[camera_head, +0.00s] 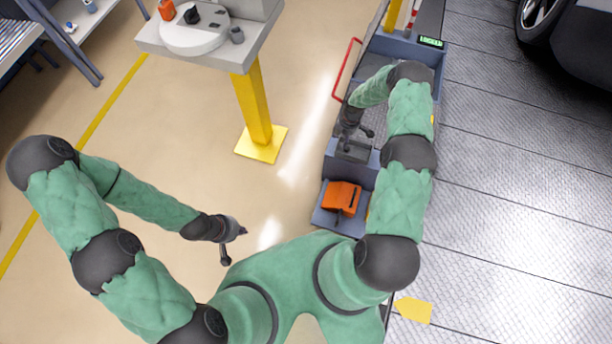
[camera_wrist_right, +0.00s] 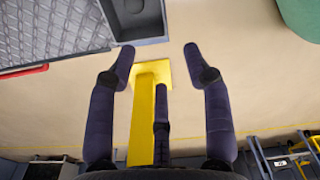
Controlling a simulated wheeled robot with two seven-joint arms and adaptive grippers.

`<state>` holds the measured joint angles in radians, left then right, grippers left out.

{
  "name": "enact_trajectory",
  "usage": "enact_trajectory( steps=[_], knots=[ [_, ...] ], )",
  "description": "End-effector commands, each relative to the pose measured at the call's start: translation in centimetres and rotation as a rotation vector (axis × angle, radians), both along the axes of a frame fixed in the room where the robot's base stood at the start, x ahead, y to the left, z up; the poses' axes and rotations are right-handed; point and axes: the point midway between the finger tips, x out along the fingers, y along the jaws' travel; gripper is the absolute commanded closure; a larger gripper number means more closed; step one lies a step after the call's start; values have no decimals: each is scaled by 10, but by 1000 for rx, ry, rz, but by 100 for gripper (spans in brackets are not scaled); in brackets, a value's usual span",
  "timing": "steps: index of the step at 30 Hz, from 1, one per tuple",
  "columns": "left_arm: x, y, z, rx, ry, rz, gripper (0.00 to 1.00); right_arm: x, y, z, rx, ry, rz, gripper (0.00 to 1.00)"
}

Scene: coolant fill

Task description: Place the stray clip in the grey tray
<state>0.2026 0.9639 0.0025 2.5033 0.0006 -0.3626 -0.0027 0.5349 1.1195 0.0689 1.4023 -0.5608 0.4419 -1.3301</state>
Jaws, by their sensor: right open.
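My right gripper (camera_head: 356,137) is open over the left edge of the blue-grey cart. In the right wrist view its fingers (camera_wrist_right: 158,52) are spread with nothing between them. A small grey tray (camera_head: 370,155) sits on the cart just below this gripper in the head view. What appears to be the same tray (camera_wrist_right: 153,40) shows at the top of the wrist view, beyond the fingertips, with a small grey shape inside that I cannot identify. I cannot make out the stray clip in either view. My left gripper (camera_head: 235,246) hangs over bare floor, its fingers apart and empty.
An orange box (camera_head: 342,197) sits at the cart's near end. A red handle (camera_head: 345,68) runs along the cart's left side. A grey stand (camera_head: 262,50) on a yellow post (camera_head: 254,110) is to the left. Open floor lies between the stand and cart.

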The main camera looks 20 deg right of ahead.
Motion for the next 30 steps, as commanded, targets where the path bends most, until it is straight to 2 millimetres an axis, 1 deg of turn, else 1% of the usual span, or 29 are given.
enact_trajectory(
  steps=[1, 2, 3, 5, 6, 8, 9, 11, 12, 14, 15, 18, 21, 22, 25, 27, 30],
  knots=[
    [0, 0, 0, 0, 0, 0, 100, -7, 28, 1, 38, 3, -54, 50],
    [0, 0, 0, 0, 0, 0, 100, -12, 45, 2, 63, 4, -103, 50],
    [0, 0, 0, 0, 0, 0, 100, -19, 69, 3, 98, 7, -174, 50],
    [0, 0, 0, 0, 0, 0, 100, -33, 105, 8, 150, 19, -296, 50],
    [0, 0, 0, 0, 0, 0, 100, -44, 127, 12, 180, 32, -378, 50],
    [0, 0, 0, 0, 0, 0, 100, -62, 159, 19, 222, 57, -505, 50],
    [0, 0, 0, 0, 0, 0, 100, -74, 178, 24, 245, 75, -589, 50],
    [0, 0, 0, 0, 0, 0, 100, -96, 204, 33, 272, 109, -718, 50],
    [0, 0, 0, 0, 0, 0, 100, -111, 220, 39, 286, 133, -804, 50],
    [0, 0, 0, 0, 0, 0, 100, -135, 240, 50, 300, 170, -934, 50],
    [0, 0, 0, 0, 0, 0, 100, -151, 251, 57, 303, 193, -1016, 50],
    [0, 0, 0, 0, 0, 0, 100, -187, 271, 73, 299, 242, -1199, 50],
    [0, 0, 0, 0, 0, 0, 100, -214, 280, 85, 286, 272, -1338, 50],
    [0, 0, 0, 0, 0, 0, 100, -221, 282, 88, 281, 280, -1369, 50],
    [0, 0, 0, 0, 0, 0, 100, -234, 285, 94, 272, 293, -1439, 50],
    [0, 0, 0, 0, 0, 0, 100, -239, 286, 96, 268, 296, -1460, 50],
    [0, 0, 0, 0, 0, 0, 100, -240, 286, 97, 267, 297, -1469, 50]
  ],
)
